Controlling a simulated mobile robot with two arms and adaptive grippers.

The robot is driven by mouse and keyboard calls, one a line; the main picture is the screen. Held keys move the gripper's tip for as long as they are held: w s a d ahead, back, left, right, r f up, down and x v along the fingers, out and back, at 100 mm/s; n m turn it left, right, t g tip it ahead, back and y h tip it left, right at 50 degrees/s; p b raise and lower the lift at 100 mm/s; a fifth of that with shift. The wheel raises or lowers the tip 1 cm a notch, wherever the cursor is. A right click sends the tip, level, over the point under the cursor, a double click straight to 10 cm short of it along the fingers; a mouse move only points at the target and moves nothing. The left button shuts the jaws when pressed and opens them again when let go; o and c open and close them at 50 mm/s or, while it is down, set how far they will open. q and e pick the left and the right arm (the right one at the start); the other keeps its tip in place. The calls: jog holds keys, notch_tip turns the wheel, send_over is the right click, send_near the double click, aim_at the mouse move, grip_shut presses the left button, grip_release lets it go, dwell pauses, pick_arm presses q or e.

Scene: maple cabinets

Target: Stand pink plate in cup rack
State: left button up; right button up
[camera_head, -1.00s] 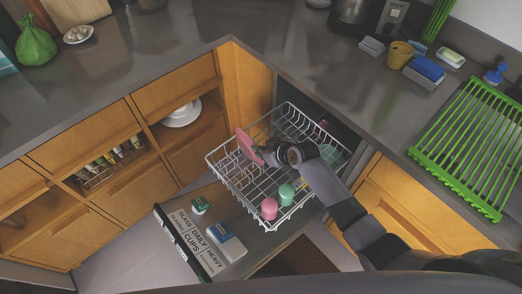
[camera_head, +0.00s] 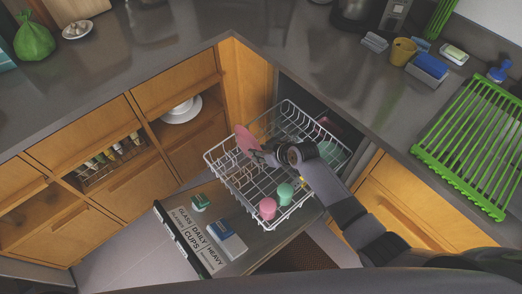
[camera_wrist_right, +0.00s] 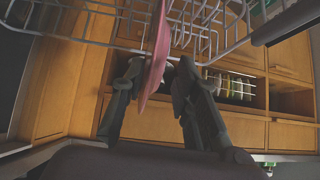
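The pink plate (camera_head: 245,139) stands on edge, slightly tilted, at the left side of the white wire rack (camera_head: 225,176). My right gripper (camera_head: 258,154) is beside the plate, over the rack. In the right wrist view, the plate (camera_wrist_right: 155,62) shows edge-on between the two fingers of my right gripper (camera_wrist_right: 160,68). The fingers are spread, with a visible gap between the plate and the right finger. The plate's lower edge and its contact with the wires are not clear. My left gripper is not in view.
A pink cup (camera_head: 267,208) and a green cup (camera_head: 285,194) sit at the rack's front. A pulled-out drawer panel (camera_head: 190,235) with lettering lies below. A green drying rack (camera_head: 470,140) is on the right counter. White dishes (camera_head: 181,112) sit in an open cabinet.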

jog(key=shift+d, duration=0.2)
jog(key=v, duration=1.2)
jog(key=shift+a, duration=0.2)
